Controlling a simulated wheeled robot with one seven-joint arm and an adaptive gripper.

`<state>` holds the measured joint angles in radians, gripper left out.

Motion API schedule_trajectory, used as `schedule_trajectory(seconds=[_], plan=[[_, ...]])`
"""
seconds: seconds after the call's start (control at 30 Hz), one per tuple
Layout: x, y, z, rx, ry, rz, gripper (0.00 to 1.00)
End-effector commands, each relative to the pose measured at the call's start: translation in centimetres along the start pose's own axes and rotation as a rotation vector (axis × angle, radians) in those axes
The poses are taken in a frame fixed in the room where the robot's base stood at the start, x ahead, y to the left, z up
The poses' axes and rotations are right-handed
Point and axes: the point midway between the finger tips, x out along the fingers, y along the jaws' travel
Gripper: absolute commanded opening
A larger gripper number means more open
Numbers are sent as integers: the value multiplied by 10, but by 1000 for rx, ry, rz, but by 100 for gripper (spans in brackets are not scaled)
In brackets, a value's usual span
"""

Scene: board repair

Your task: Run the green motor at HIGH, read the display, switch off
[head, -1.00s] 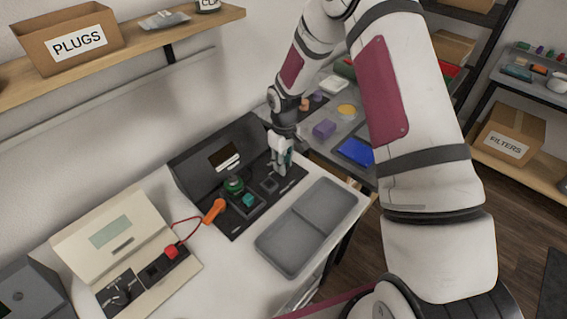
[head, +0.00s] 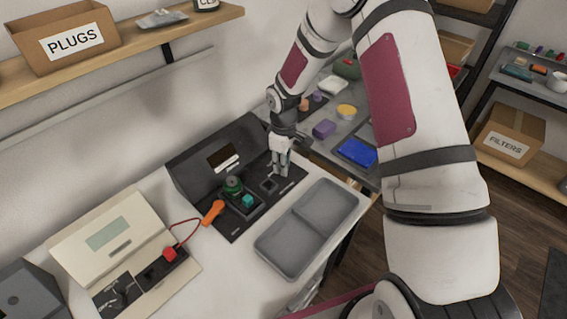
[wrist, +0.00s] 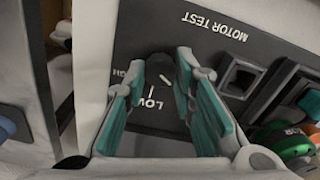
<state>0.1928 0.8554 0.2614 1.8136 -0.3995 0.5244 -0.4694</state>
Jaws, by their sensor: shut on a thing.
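The motor test station (head: 205,165) stands at the back of the bench. Its display (head: 222,157) is a dark window, with no reading legible from here. The green motor (head: 233,186) sits on the station's left part; its green edge shows at the right of the wrist view (wrist: 288,145). My gripper (head: 282,174) is at the right end of the station panel. In the wrist view its teal-padded fingers (wrist: 162,65) are shut around a dark selector knob (wrist: 155,67), between the partly hidden HIGH and LOW marks. The knob's exact setting is unclear.
A teal block (head: 248,200) sits in a socket beside the motor. A grey two-part tray (head: 305,228) lies in front of the station. A switch-like part (wrist: 240,78) sits beside the knob.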

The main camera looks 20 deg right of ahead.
Motion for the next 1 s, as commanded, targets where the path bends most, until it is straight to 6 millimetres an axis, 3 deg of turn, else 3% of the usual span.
schedule_trajectory(seconds=[0.07, 0.1, 0.17, 0.2, 0.57, 0.73, 1.0], plan=[[0, 0, 0, -2, 0, 1, 0], [0, 0, 0, -2, -1, 1, 28], [0, 0, 0, -1, -1, 1, 42], [0, 0, 0, -1, 0, 1, 44], [-5, 0, 0, 0, 1, 1, 44], [-29, 1, -1, -1, 3, 4, 44], [-84, 1, 0, 1, 2, 4, 44]])
